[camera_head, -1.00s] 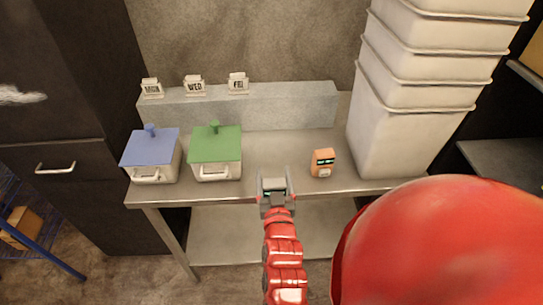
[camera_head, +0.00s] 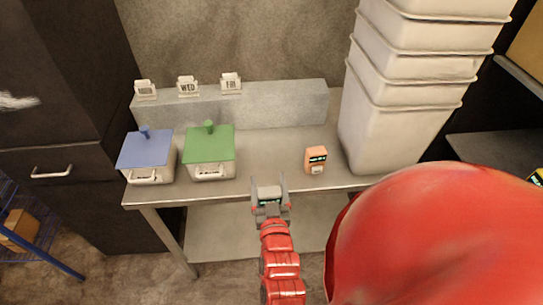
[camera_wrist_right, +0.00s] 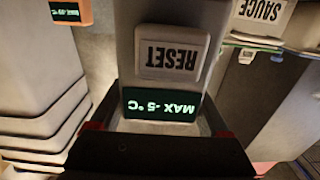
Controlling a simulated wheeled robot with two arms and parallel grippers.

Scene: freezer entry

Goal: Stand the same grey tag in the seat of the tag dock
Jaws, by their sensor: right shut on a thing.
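The grey tag (camera_head: 269,194) is in my right gripper (camera_head: 270,190), held in front of the bench's front edge in the head view. In the right wrist view the grey tag (camera_wrist_right: 168,55) is upside down, with a white RESET button and a dark display reading MAX -5 °C. My right gripper (camera_wrist_right: 160,120) is shut on its display end. An orange tag-like device (camera_head: 316,160) with a dark display stands on the bench, right of the gripper; it also shows in the wrist view (camera_wrist_right: 72,12). I cannot make out the tag dock. My left gripper is not in view.
Blue-lidded (camera_head: 147,150) and green-lidded (camera_head: 209,145) boxes stand on the steel bench (camera_head: 265,160). Day blocks, including WED (camera_head: 188,87), stand on a grey ledge (camera_head: 280,107) behind. Stacked white bins (camera_head: 400,130) stand at the right. The bench between the green-lidded box and orange device is clear.

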